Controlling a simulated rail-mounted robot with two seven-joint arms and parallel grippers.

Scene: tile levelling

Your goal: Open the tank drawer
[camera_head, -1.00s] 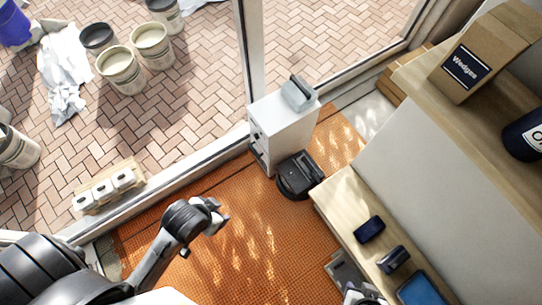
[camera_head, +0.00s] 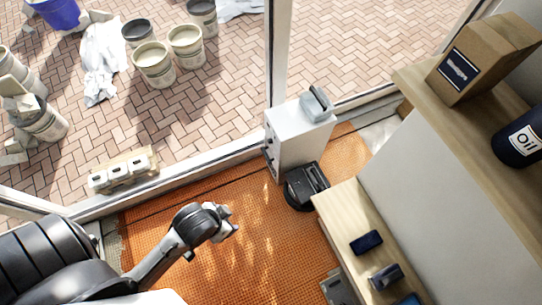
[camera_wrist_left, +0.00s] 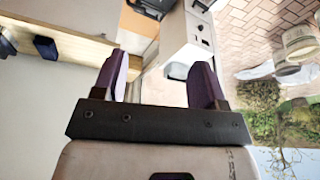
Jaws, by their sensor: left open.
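A white box-shaped unit (camera_head: 303,138) stands on the orange mat by the glass wall, with a grey handled piece on top. Its left face has dark openings; a separate drawer front cannot be made out. A black round robot (camera_head: 303,186) sits against its foot. My left gripper (camera_head: 232,231) is over the mat, in front of the unit and apart from it. In the left wrist view the open, empty purple fingers (camera_wrist_left: 160,80) show, with the white unit (camera_wrist_left: 200,32) beyond them, its dark slots facing right. My right gripper is not in view.
A low wooden shelf (camera_head: 338,205) with small dark devices stands right of the mat. A higher shelf holds a Wedges box (camera_head: 481,62) and an oil container (camera_head: 521,140). The orange mat (camera_head: 262,255) is clear between arm and unit. Buckets (camera_head: 153,62) stand outside the glass.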

